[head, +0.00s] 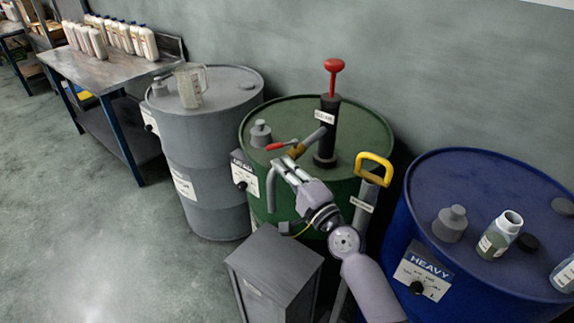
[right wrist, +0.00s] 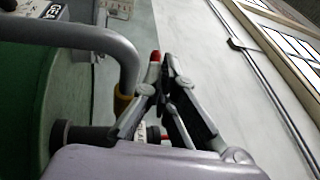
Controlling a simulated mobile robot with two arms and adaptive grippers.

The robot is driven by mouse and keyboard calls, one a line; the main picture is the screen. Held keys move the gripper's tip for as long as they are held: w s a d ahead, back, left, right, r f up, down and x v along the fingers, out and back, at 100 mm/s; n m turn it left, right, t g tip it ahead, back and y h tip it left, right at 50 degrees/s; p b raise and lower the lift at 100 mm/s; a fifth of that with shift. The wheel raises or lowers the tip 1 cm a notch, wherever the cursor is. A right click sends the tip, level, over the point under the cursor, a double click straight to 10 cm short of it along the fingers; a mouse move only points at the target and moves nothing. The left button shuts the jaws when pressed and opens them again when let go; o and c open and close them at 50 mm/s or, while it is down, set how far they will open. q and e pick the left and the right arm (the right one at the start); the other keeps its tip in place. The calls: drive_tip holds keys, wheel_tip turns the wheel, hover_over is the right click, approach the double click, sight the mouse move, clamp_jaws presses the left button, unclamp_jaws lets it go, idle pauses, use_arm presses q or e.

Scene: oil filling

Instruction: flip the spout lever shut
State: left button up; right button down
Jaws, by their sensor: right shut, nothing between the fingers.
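The green drum (head: 345,118) carries a black hand pump (head: 328,135) with a red knob (head: 334,66) on top. A grey spout (head: 271,188) bends down at the drum's front left, with a brass valve (head: 300,149) behind it. The red spout lever (head: 279,146) points left from the valve. My right gripper (head: 282,164) is shut and empty, just in front of and below the lever. In the right wrist view the red lever tip (right wrist: 155,57) shows beside the closed fingertips (right wrist: 166,58); I cannot tell whether they touch. My left gripper is out of view.
A grey box (head: 275,262) stands below my right gripper. A yellow handle (head: 374,166) rises close to my right arm. A grey drum (head: 215,145) with a jug (head: 190,88) is left; a blue drum (head: 470,185) with an open bottle (head: 497,237) is right.

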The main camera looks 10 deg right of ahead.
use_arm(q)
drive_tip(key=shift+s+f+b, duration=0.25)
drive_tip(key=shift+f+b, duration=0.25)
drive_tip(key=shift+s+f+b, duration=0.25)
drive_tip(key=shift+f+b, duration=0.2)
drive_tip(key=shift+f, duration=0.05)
use_arm(e)
drive_tip(key=s+d+f, duration=0.1)
drive_tip(key=s+f, duration=0.1)
drive_tip(key=s, duration=0.8)
drive_tip(key=shift+s, duration=0.1)
